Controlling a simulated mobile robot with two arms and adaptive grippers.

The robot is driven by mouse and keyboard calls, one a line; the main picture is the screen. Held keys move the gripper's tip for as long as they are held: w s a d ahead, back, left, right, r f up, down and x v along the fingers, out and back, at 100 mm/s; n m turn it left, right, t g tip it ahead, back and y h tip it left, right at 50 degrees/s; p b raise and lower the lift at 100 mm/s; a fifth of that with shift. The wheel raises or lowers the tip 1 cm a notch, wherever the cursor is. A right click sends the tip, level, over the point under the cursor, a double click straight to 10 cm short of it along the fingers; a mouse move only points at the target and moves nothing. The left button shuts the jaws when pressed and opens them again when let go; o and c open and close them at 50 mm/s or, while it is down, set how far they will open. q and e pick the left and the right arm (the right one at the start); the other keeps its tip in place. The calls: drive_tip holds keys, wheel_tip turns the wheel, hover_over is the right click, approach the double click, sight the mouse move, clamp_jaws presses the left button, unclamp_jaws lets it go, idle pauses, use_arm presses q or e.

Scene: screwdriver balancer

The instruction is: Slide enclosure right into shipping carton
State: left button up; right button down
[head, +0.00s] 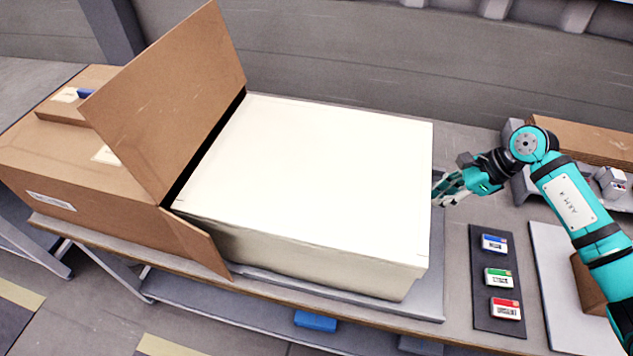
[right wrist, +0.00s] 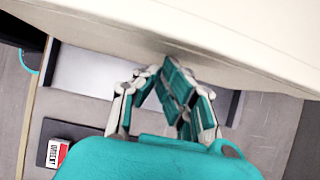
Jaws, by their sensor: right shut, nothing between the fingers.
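The enclosure (head: 310,165) is a large cream box on a grey plate (head: 428,300) on the bench. Its left end meets the mouth of the brown shipping carton (head: 120,195). A raised flap (head: 165,100) hides part of that mouth, so I cannot tell how far inside the enclosure reaches. My right gripper (head: 440,190) is shut and empty beside the enclosure's right side. In the right wrist view the fingertips (right wrist: 160,72) are close to the cream wall (right wrist: 200,35); contact is unclear. My left gripper is not in view.
A dark mat (head: 482,262) holds blue, green and red labelled items right of the enclosure. A light panel (head: 555,270) and a brown box (head: 588,283) are farther right. A lower flap (head: 200,243) sticks out at the carton's front. A wall stands behind.

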drive_tip(key=a, duration=0.2)
drive_tip(key=w+a, duration=0.1)
drive_tip(key=a, duration=0.2)
drive_tip(key=a+b, duration=0.1)
drive_tip(key=a, duration=0.2)
drive_tip(key=shift+w, duration=0.4)
drive_tip(key=shift+w+a+r+b, duration=0.1)
drive_tip(key=shift+w+a+b, duration=0.15)
drive_tip(key=shift+a, duration=0.9)
drive_tip(key=shift+w+a+f+b, duration=0.15)
drive_tip(key=shift+w+a, duration=0.15)
drive_tip(key=shift+a, duration=0.85)
drive_tip(key=shift+w+a+r+b, duration=0.2)
drive_tip(key=shift+w+a, duration=0.1)
drive_tip(key=shift+a, duration=0.95)
